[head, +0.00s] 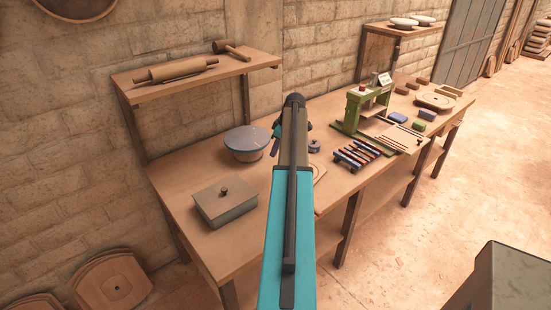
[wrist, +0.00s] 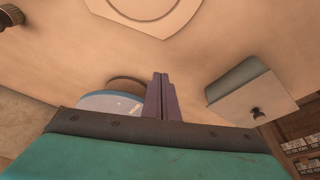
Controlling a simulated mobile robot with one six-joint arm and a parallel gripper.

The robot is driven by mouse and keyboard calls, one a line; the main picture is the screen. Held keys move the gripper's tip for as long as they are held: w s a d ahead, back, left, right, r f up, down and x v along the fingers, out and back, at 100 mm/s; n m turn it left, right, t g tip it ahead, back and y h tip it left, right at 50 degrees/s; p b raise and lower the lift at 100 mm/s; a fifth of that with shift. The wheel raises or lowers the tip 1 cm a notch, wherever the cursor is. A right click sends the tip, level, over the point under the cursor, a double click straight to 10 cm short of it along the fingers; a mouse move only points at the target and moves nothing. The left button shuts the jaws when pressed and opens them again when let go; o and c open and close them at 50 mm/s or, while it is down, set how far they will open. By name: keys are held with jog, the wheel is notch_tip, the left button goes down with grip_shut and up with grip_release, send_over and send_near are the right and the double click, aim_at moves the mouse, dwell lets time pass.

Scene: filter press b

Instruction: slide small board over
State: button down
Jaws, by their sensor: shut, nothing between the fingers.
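A small pale wooden board with a round groove shows at the top edge of the wrist view (wrist: 150,12), partly cut off. In the head view only part of a board (head: 319,170) shows just right of my arm, which hides the rest. My gripper (wrist: 161,90) is shut and empty, its two fingers together in the wrist view. It is apart from the board, above the bench.
A lidded bowl (head: 247,143) and a grey box with a knob (head: 224,202) stand left of my arm; the box also shows in the wrist view (wrist: 252,97). A colored-bar rack (head: 358,155) and green press (head: 360,108) stand to the right. A shelf (head: 200,72) overhangs the back left.

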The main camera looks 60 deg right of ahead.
jog(key=p+x, duration=0.3)
jog(key=x, duration=0.6)
jog(key=shift+w+f, duration=0.15)
jog(key=shift+f, duration=0.15)
jog(key=shift+s+d+r+p, duration=0.1)
jog(key=shift+s+p, duration=0.7)
jog(key=shift+s, duration=0.4)
jog(key=shift+s+d+p, duration=0.2)
jog(key=shift+s+p, duration=0.15)
jog(key=shift+s, duration=0.45)
jog(key=shift+s+d+f+b, duration=0.1)
jog(key=shift+s+f+b, duration=0.05)
jog(key=shift+s+b, duration=0.4)
jog(key=shift+s+d+f+b, duration=0.1)
jog(key=shift+s+b, duration=0.2)
jog(key=shift+s, duration=0.3)
jog(key=shift+s+r, duration=0.15)
jog(key=shift+s, duration=0.15)
jog(key=shift+w, duration=0.15)
